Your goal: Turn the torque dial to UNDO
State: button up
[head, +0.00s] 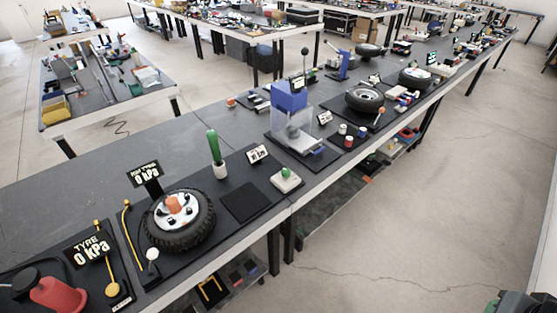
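I cannot make out a torque dial or the word UNDO from this distance. A small white label card (257,153) stands behind a dark pad on the near bench, and another card (325,118) stands beside the blue machine; their text is too small to read. A black tyre on a white rim (179,220) with an orange centre lies on the near bench. A small pale box with a green knob (286,178) sits near the bench's front edge. My gripper is not clearly in view.
The long grey bench (232,123) runs from lower left to upper right. A blue machine with a clear guard (289,97) stands on it, and a second wheel (365,99) lies farther along. Open floor (430,200) lies to the right. A dark object shows at the bottom right corner.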

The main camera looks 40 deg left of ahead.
aim_at(285, 172)
jog(key=u, duration=0.8)
jog(key=i, duration=1.05)
jog(key=u, duration=1.5)
jog(key=i, duration=0.45)
jog(key=u, duration=0.3)
